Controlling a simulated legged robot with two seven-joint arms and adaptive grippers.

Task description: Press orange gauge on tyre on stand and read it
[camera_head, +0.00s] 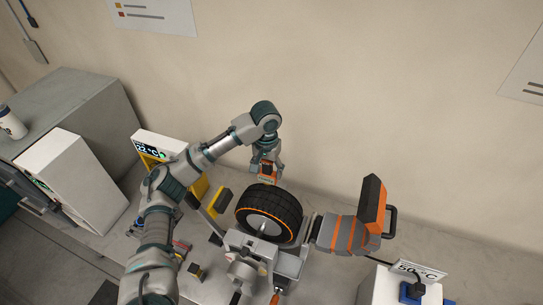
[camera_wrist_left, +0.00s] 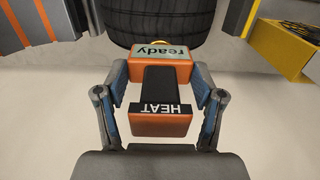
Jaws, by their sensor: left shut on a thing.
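The tyre (camera_head: 270,210), black with an orange ring, is mounted on the grey metal stand (camera_head: 285,265) in the head view. Its tread (camera_wrist_left: 160,22) fills the top of the left wrist view. My left gripper (camera_head: 266,168) is behind the tyre and shut on the orange gauge (camera_head: 267,172). In the left wrist view the gauge (camera_wrist_left: 183,73) has a black grip marked HEAT and a small display reading "ready". Its front end is close to the tread; I cannot tell whether they touch. My right gripper is not in view.
An orange-and-grey tool (camera_head: 350,230) sits right of the tyre. A white box with a 50 °C sign (camera_head: 418,270) stands at the lower right. A yellow holder with a 22 °C display (camera_head: 160,147) and white box (camera_head: 70,185) stand left. The wall is close behind.

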